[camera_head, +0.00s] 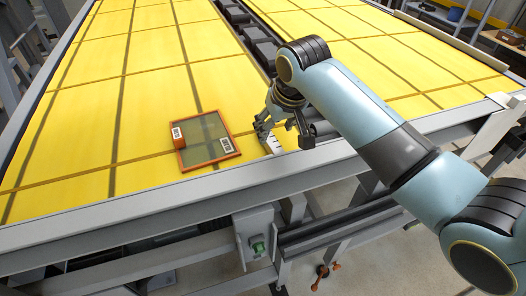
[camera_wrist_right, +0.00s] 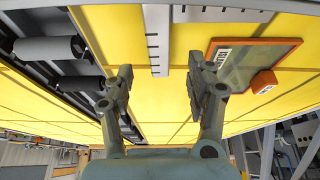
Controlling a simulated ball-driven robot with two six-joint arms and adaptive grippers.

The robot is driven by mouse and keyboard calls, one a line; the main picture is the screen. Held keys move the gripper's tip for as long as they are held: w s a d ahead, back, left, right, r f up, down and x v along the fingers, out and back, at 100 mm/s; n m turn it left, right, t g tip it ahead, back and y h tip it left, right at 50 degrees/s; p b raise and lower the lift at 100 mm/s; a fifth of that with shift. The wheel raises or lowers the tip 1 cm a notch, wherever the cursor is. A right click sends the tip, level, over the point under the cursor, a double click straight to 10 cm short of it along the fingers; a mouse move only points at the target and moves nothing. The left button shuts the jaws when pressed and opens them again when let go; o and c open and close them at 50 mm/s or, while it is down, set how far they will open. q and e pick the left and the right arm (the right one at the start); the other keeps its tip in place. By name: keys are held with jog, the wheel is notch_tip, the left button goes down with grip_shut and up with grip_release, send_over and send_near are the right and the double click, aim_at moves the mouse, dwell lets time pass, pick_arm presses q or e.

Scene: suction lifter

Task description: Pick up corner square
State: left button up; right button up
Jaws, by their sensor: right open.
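The corner square is a pale metal L with dark tick marks. In the wrist view one leg (camera_wrist_right: 157,40) points down the picture and the other runs right along the top edge. In the head view only a small white part (camera_head: 273,143) shows, beside my right gripper (camera_head: 266,129) at the table's near edge; the rest is hidden. In the wrist view my right gripper (camera_wrist_right: 160,72) is open, its fingers on either side of the leg's end in the picture. I cannot tell how far above it they are. My left gripper is not in view.
An orange-framed panel (camera_head: 183,158) with labels and a small orange block (camera_head: 178,134) lies left of the gripper on the yellow table (camera_head: 75,110). It also shows in the wrist view (camera_wrist_right: 225,80). A dark roller channel (camera_head: 262,45) splits the table. Yellow surface farther left is clear.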

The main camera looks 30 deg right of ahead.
aim_at(272, 140)
jog(key=shift+w+f, duration=0.25)
jog(key=shift+f, duration=0.1)
jog(key=p+x, duration=0.1)
jog(key=x, duration=0.3)
jog(key=shift+s+d+f, duration=0.1)
jog(key=shift+s+f, duration=0.05)
jog(key=shift+s, duration=0.05)
jog(key=shift+w+f, duration=0.15)
jog(key=shift+f, duration=0.25)
jog(key=shift+c, duration=0.4)
jog(key=c, duration=0.4)
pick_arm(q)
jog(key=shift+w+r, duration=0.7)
pick_arm(e)
jog(key=shift+r, duration=0.1)
grip_shut()
